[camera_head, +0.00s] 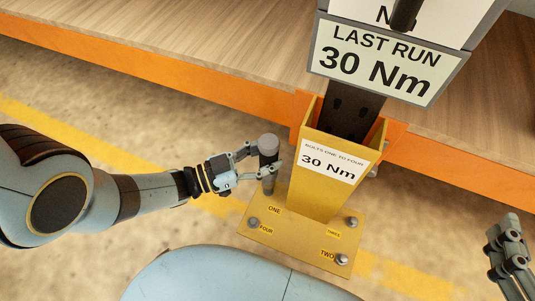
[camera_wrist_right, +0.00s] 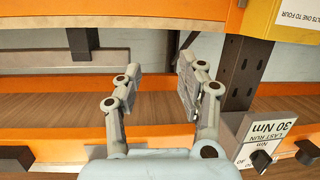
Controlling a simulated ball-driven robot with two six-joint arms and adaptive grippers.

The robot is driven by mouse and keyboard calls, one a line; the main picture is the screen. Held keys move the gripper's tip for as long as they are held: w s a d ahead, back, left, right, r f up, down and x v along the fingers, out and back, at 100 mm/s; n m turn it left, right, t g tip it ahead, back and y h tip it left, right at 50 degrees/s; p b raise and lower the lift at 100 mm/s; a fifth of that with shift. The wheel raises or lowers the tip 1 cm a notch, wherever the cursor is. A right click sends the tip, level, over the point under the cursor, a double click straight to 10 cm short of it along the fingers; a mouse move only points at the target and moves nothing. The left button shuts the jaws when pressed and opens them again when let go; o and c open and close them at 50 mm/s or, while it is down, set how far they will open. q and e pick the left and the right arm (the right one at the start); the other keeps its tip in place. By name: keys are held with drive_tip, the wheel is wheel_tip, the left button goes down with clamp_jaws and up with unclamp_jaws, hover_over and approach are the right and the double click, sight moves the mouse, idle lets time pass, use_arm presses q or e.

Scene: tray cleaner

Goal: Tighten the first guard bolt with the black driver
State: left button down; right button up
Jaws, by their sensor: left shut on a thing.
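The black driver (camera_head: 268,152), a dark upright cylinder with a grey top, is in my left gripper (camera_head: 262,161). The gripper is shut around its upper part from the left. The driver's thin lower end reaches down towards the base plate (camera_head: 295,238) of the yellow guard (camera_head: 322,190), behind the label ONE (camera_head: 274,210). The first bolt is not distinctly visible there; I cannot tell whether the driver touches it. My right gripper (camera_head: 510,250) is at the right edge. In the right wrist view its fingers (camera_wrist_right: 160,78) are apart and empty.
Other bolts stand at FOUR (camera_head: 253,222), TWO (camera_head: 341,260) and THREE (camera_head: 351,221). A sign reading LAST RUN 30 Nm (camera_head: 385,62) is mounted above the guard. A wooden shelf with an orange edge (camera_head: 150,67) runs behind. The floor left of the guard is clear.

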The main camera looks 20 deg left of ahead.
drive_tip(key=s+f+g, duration=0.2)
drive_tip(key=s+f, duration=0.2)
drive_tip(key=f, duration=0.1)
drive_tip(key=shift+s+d+g+p, duration=0.25)
drive_tip(key=shift+s+g+p, duration=0.05)
drive_tip(key=shift+s+p, duration=0.1)
idle(0.3)
